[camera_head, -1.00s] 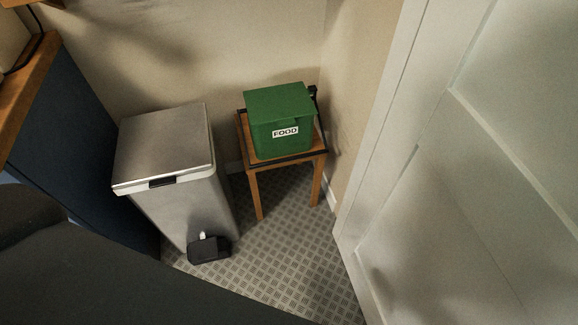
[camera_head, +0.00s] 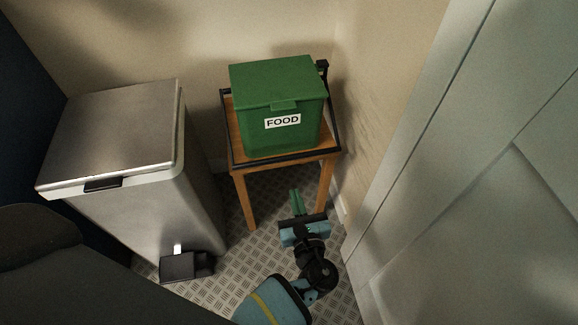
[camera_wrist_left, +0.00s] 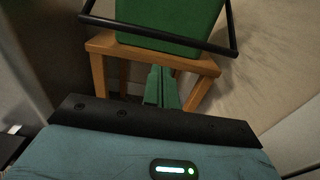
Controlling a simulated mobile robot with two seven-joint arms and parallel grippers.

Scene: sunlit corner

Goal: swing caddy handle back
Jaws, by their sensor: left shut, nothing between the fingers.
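The green food caddy (camera_head: 275,85) with a white FOOD label stands on a small wooden stool, its lid shut. Its black handle (camera_head: 285,157) is lowered forward, the crossbar running in front of the caddy near the stool's front edge. The crossbar also shows in the left wrist view (camera_wrist_left: 160,34). My left gripper (camera_head: 296,198) is below and in front of the stool, its green fingers shut and empty. The fingers (camera_wrist_left: 160,80) point toward the stool and caddy, apart from the handle. My right gripper is not in view.
The wooden stool (camera_head: 240,185) stands close to the corner walls. A steel pedal bin (camera_head: 120,135) with a black pedal (camera_head: 185,265) is on the left. A pale panelled door (camera_head: 450,240) is on the right. Patterned floor (camera_head: 265,250) lies between them.

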